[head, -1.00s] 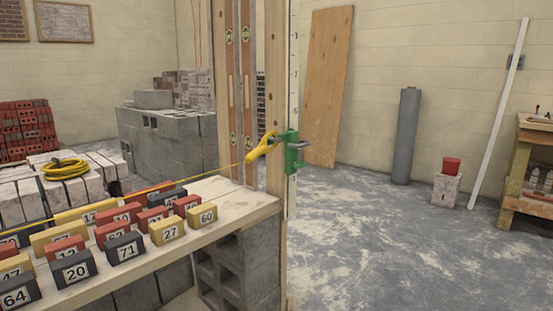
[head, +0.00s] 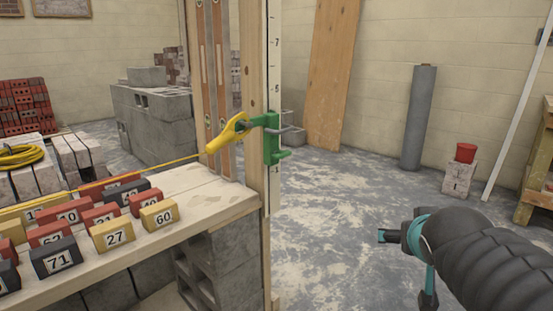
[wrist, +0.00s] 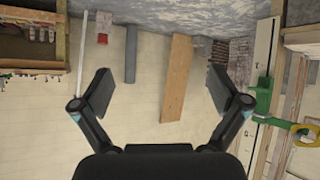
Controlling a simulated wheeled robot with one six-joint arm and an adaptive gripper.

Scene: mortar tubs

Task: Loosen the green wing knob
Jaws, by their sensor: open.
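A green clamp (head: 272,138) is fixed on the white marked pole at the corner of the plank bench. A yellow line holder (head: 229,133) hangs on the clamp's left side. My gripper (wrist: 160,78) is open and empty, well to the right of the clamp in the head view.
Numbered blocks (head: 112,234) cover the bench (head: 195,222) left of the pole. A yellow string runs left from the holder. The floor (head: 335,215) between pole and gripper is clear.

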